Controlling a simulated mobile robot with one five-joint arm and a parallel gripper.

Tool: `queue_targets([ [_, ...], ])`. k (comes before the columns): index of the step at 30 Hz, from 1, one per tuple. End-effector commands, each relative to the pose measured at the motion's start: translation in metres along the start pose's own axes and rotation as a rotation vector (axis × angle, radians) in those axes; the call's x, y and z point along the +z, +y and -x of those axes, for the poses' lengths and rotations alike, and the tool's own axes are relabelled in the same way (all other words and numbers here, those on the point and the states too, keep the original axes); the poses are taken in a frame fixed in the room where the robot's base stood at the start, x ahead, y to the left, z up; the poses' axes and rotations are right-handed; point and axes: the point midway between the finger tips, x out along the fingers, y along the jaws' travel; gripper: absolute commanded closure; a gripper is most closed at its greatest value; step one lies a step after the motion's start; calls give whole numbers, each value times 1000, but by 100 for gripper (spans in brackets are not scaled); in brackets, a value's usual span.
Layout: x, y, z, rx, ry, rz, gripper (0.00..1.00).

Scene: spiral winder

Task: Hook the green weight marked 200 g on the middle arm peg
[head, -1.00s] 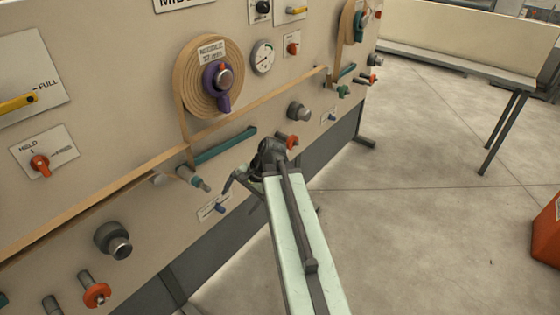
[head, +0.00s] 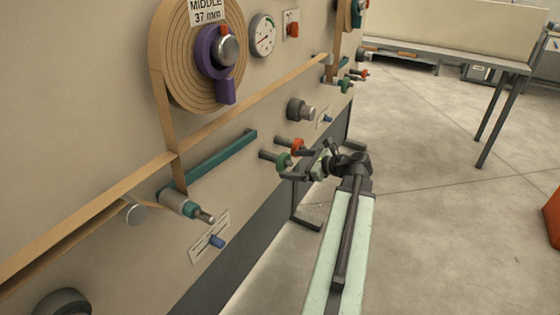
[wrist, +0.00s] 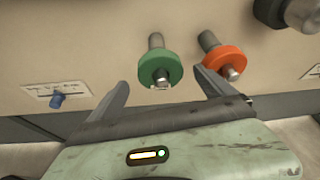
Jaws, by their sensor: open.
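The green weight (head: 283,160) is a ring on a short grey peg on the panel front; in the wrist view the green weight (wrist: 160,68) shows between my fingertips, a little beyond them. Its 200 g marking is not readable. My gripper (wrist: 160,82) is open and empty, facing the panel; it also shows in the head view (head: 298,168). The middle arm is a teal bar (head: 222,158) below the middle tape roll. At its lower left end a peg (head: 204,216) with a teal collar and metal tip sticks out, with no weight on it.
An orange weight (wrist: 222,60) hangs on a peg just right of the green one, close to my right finger. A grey knob (head: 299,109) is above. A blue knob (head: 217,241) with a label is below the arm peg. Tan tape (head: 225,122) runs across the panel.

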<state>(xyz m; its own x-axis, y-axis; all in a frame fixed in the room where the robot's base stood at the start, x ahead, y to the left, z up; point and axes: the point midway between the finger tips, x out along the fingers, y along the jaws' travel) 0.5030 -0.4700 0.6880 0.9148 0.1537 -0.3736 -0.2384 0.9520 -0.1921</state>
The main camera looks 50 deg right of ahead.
Motion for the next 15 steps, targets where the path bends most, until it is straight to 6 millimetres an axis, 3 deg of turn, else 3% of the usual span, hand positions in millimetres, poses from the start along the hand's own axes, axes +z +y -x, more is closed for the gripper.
queue_targets([
  [8, -1, 1, -6, 2, 1, 3, 7],
  [15, -4, 1, -47, 4, 2, 4, 7],
])
